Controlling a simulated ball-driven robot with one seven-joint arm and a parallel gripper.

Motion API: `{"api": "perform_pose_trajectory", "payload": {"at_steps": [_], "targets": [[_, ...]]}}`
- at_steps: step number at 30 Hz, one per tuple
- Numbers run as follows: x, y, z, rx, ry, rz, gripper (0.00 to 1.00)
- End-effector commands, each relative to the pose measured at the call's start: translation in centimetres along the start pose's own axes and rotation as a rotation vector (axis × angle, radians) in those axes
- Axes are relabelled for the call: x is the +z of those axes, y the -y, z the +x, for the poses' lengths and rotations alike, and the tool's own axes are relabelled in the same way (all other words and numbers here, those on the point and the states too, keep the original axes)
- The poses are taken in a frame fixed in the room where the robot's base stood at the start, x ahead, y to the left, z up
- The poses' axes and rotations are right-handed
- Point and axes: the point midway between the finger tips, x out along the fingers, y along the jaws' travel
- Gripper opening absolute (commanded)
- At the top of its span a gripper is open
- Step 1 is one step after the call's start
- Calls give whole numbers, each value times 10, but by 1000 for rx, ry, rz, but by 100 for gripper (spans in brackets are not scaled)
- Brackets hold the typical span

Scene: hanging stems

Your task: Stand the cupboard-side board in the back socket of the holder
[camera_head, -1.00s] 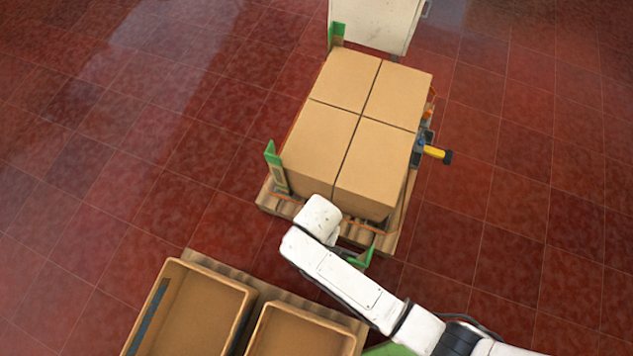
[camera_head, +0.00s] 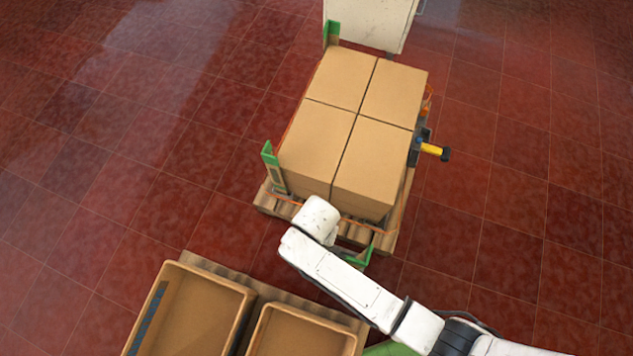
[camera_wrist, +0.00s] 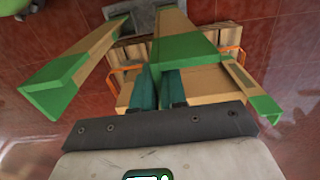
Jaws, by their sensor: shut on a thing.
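My gripper (camera_wrist: 168,82) shows in the wrist view, its dark green fingers shut at the green near end of a tan board (camera_wrist: 188,38). A second tan board with green ends (camera_wrist: 85,58) slants at the left, apart from the fingers. A third green-edged piece (camera_wrist: 252,93) is at the right. In the head view my arm's wrist hides the gripper at the near side of the loaded pallet. Green-topped boards stand at its left corner (camera_head: 273,168) and far corner (camera_head: 332,34); a green piece (camera_head: 360,253) shows beside my wrist. I cannot tell which part is the holder's back socket.
Several large cartons (camera_head: 350,130) fill the pallet (camera_head: 395,232). A yellow-and-black handled tool (camera_head: 432,150) sticks out at its right. A white cupboard (camera_head: 370,22) stands behind. Two open tan bins (camera_head: 190,305) (camera_head: 300,335) sit at the front left. Red tiled floor is free left and right.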

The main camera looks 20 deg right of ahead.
Motion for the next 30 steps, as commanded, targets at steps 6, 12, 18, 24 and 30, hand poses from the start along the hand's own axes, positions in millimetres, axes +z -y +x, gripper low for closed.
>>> {"api": "perform_pose_trajectory", "payload": {"at_steps": [6, 12, 18, 24, 30], "targets": [[0, 0, 3, -1, 0, 0, 0], [0, 0, 3, -1, 0, 0, 0], [0, 0, 3, 0, 0, 0, 29], [0, 0, 3, 0, 0, 0, 42], [0, 0, 2, 0, 0, 0, 42]]}}
